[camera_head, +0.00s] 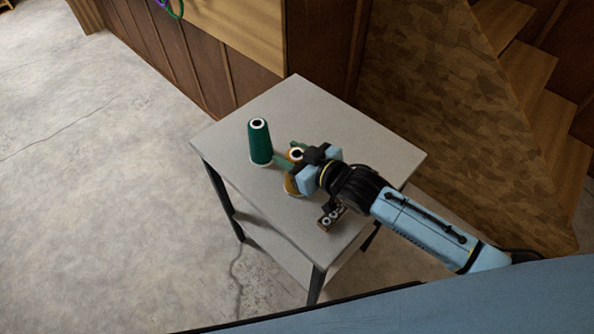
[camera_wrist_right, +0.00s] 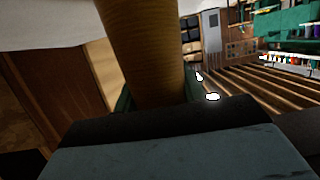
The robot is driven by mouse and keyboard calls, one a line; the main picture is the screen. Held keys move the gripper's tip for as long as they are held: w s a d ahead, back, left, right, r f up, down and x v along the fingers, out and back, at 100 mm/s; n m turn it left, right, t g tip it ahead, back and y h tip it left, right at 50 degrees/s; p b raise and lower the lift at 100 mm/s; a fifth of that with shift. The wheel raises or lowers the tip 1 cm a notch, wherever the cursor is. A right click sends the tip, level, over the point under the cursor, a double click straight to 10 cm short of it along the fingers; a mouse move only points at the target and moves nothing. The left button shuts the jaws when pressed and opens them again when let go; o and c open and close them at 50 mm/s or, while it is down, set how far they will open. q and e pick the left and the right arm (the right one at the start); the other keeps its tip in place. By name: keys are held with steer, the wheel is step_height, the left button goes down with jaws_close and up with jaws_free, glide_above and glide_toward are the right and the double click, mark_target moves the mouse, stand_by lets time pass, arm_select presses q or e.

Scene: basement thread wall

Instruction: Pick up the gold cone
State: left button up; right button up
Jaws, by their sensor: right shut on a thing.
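The gold cone (camera_head: 291,186) stands on the small grey table (camera_head: 300,100), partly hidden behind my right gripper in the head view. My right gripper (camera_head: 291,164) is shut on the cone, with its green fingers on either side of it. In the right wrist view the gold cone (camera_wrist_right: 142,45) fills the upper middle, its wound thread close to the gripper. I cannot tell whether its base touches the tabletop. My left gripper is not in view.
A green cone (camera_head: 260,143) stands upright on the table just left of the gold cone and my right gripper. Wooden panelling (camera_head: 200,60) is behind the table, and wooden stairs (camera_head: 525,75) are at the right. Open concrete floor (camera_head: 90,170) lies left.

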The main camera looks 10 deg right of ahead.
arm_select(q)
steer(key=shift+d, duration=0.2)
arm_select(e)
steer(key=shift+r, duration=0.1)
steer(key=shift+c, duration=0.5)
